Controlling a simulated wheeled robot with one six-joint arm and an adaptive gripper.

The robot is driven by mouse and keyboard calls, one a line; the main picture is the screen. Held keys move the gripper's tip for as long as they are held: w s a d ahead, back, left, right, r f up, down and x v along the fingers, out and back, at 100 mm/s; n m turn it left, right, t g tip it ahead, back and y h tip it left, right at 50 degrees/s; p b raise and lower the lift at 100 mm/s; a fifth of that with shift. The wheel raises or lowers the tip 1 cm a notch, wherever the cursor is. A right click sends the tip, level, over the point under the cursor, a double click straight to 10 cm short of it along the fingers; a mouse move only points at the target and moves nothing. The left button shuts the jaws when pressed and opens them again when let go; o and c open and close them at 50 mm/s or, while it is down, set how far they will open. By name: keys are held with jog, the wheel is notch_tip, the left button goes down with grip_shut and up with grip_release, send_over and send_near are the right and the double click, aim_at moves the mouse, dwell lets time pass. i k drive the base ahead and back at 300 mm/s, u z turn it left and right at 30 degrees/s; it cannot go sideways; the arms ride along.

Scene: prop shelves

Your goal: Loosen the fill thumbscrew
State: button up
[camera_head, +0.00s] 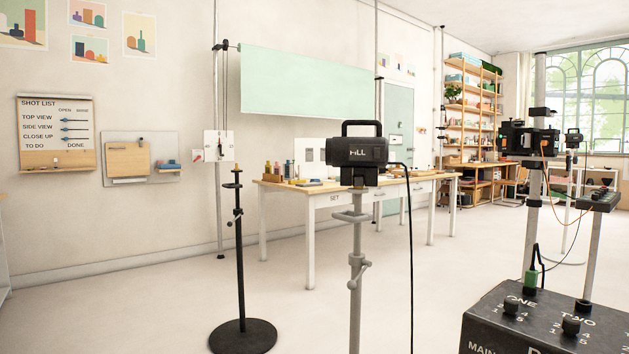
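A black lamp head marked FILL (356,152) sits on a grey stand (356,315) in the middle of the head view. A collar with a small side handle (351,216) is high on the stand. Lower down, a clamp with a grey thumbscrew (362,268) sticks out to the right of the pole. I cannot tell whether it is tight or loose. My gripper is not in view.
A black cable (410,260) hangs right of the stand. A black round-based stand (241,335) is at the left. A dark control box with knobs ONE and TWO (545,335) stands at the lower right. A long white table (335,200) is behind. Floor between is clear.

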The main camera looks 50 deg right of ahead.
aim_at(358, 181)
jog(key=i, duration=1.3)
jog(key=z, duration=3.95)
